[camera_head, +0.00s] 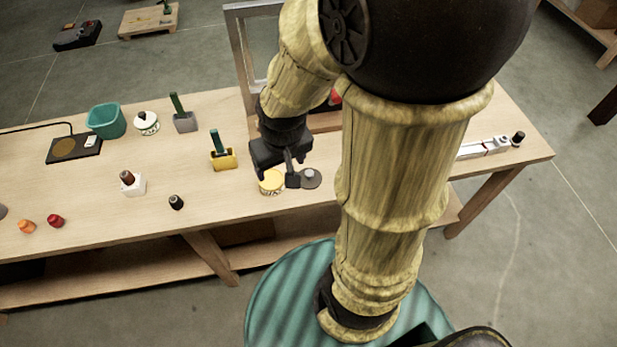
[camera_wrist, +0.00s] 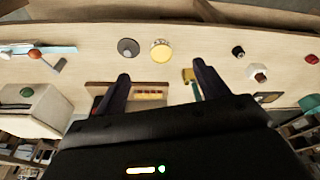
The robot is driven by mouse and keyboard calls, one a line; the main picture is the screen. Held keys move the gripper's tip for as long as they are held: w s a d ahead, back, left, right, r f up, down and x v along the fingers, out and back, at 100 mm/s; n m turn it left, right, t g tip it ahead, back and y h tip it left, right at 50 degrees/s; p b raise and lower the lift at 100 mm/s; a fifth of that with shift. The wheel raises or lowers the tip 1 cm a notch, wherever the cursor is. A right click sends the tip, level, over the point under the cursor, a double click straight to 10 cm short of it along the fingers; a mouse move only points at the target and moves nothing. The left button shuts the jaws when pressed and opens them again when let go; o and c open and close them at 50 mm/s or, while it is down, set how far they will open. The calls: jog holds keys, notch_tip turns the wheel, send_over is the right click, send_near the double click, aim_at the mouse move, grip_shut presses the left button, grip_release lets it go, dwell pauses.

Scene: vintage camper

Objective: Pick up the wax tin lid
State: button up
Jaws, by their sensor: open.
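A flat dark grey disc with a small lighter knob, which looks like the wax tin lid (camera_head: 311,180), lies on the wooden bench. It also shows in the wrist view (camera_wrist: 128,47), ahead of my left finger. A round yellow-topped tin (camera_head: 271,185) sits just beside it, to the left in the head view; in the wrist view the tin (camera_wrist: 160,50) is to the lid's right. My gripper (camera_head: 279,175) is open and empty above the bench near the tin and lid. In the wrist view its fingers (camera_wrist: 160,72) point towards them, with the tin roughly between the fingertips' directions.
A yellow block with a green-handled tool (camera_head: 223,159) stands left of my gripper. A black knob (camera_head: 176,202), a white block with a brown top (camera_head: 131,184) and a teal bin (camera_head: 106,121) are farther left. A framed stand (camera_head: 246,60) rises behind. The bench front is mostly clear.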

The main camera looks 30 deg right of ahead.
jog(key=o, duration=0.5)
jog(key=shift+g, duration=0.6)
jog(key=w+d+f, duration=0.1)
jog(key=w, duration=0.1)
jog(key=w+d+f+b, duration=0.1)
jog(key=w+d+f, duration=0.2)
jog(key=w+d, duration=0.1)
jog(key=shift+w+f+b, duration=0.1)
jog(key=shift+f+b, duration=0.05)
jog(key=shift+b, duration=0.2)
jog(key=g+b, duration=0.1)
send_over(310, 173)
notch_tip(310, 173, down, 6)
jog(key=shift+a+m, duration=0.1)
jog(key=shift+m, duration=0.2)
jog(key=shift+f, duration=0.15)
notch_tip(310, 173, down, 12)
jog(key=p, duration=0.2)
jog(key=shift+p, duration=0.3)
jog(key=shift+f, duration=0.1)
jog(key=shift+f+p, duration=1.3)
jog(key=shift+f, duration=1.25)
